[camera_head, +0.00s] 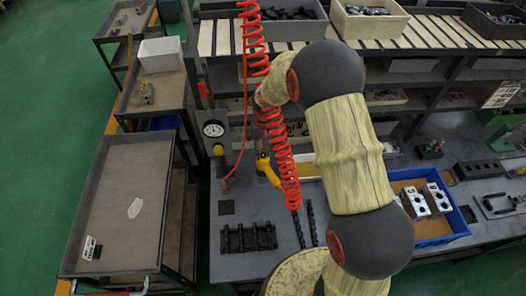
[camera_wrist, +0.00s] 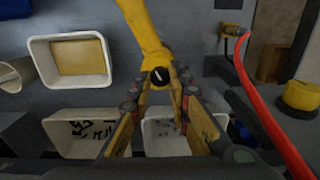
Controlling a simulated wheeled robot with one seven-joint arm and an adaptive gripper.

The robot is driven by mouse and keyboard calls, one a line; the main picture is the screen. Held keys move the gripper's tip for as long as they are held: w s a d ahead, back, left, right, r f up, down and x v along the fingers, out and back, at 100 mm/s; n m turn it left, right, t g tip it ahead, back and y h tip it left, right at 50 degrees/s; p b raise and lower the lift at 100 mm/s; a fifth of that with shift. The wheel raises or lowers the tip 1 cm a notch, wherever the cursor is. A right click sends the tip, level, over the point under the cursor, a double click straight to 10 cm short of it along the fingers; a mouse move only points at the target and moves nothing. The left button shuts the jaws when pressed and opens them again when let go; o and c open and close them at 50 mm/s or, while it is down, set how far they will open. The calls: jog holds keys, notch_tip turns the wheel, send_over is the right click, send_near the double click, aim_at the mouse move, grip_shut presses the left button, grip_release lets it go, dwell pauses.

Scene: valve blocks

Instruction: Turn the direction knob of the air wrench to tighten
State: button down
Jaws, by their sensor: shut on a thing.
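The air wrench is yellow and hangs by the red coiled hose in the head view; its yellow body (camera_head: 266,168) shows beside the coil. In the wrist view the yellow wrench (camera_wrist: 143,28) comes down from the top edge. Its round black direction knob (camera_wrist: 160,76) has a white line that looks slightly tilted. My gripper (camera_wrist: 161,78) has one finger on each side of the knob and is closed on it. The exact contact at the fingertips is hard to see. In the head view my arm and the coil hide most of my gripper.
The red coiled hose (camera_head: 277,128) hangs close to my arm. A red hose (camera_wrist: 255,95) also crosses the right of the wrist view. A blue crate (camera_head: 463,222) with metal blocks stands on the grey workbench (camera_head: 235,268). A pressure gauge (camera_head: 213,130) stands left of the wrench.

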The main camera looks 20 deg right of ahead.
aim_at(264, 154)
jog(key=shift+m, duration=0.6)
jog(key=c, duration=1.7)
grip_release()
jog(key=shift+o, duration=0.2)
jog(key=shift+r, duration=0.1)
notch_tip(264, 154, up, 12)
jog(key=shift+d, duration=0.1)
jog(key=shift+s+f, duration=0.15)
jog(key=shift+f, duration=0.05)
